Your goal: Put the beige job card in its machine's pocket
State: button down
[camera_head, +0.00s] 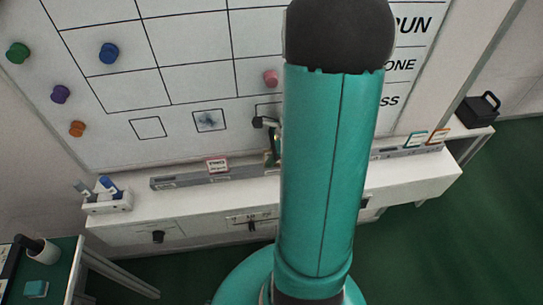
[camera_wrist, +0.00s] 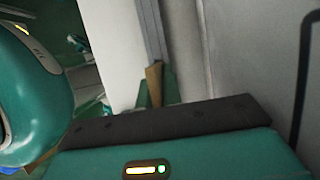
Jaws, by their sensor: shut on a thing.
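My gripper (camera_wrist: 157,88) shows in the wrist view with its two green fingers shut on a thin beige-brown piece, which looks like the beige job card (camera_wrist: 154,78) seen nearly edge-on. A long grey strip or rail lies just beyond it. In the head view my arm covers the middle, and only a small part of my wrist shows beside it, in front of the board's lower edge. The card cannot be made out there. The whiteboard (camera_head: 198,56) has a black grid and small outlined squares. I cannot tell which place is the machine's pocket.
A ledge (camera_head: 180,182) below the board holds a red-edged card (camera_head: 217,166), a teal-edged card (camera_head: 416,139) and an orange-edged card (camera_head: 438,135). A marker holder (camera_head: 108,203) stands left, a black box (camera_head: 477,109) right. Several coloured magnets sit on the board. Green floor is clear at right.

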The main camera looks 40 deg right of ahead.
jog(key=shift+f, duration=0.2)
jog(key=c, duration=1.6)
grip_release()
jog(key=shift+o, duration=0.2)
jog(key=shift+r, duration=0.55)
jog(key=v, duration=0.7)
jog(key=shift+s+d+r, duration=0.15)
jog(key=shift+d+r, duration=0.05)
jog(key=shift+r, duration=0.1)
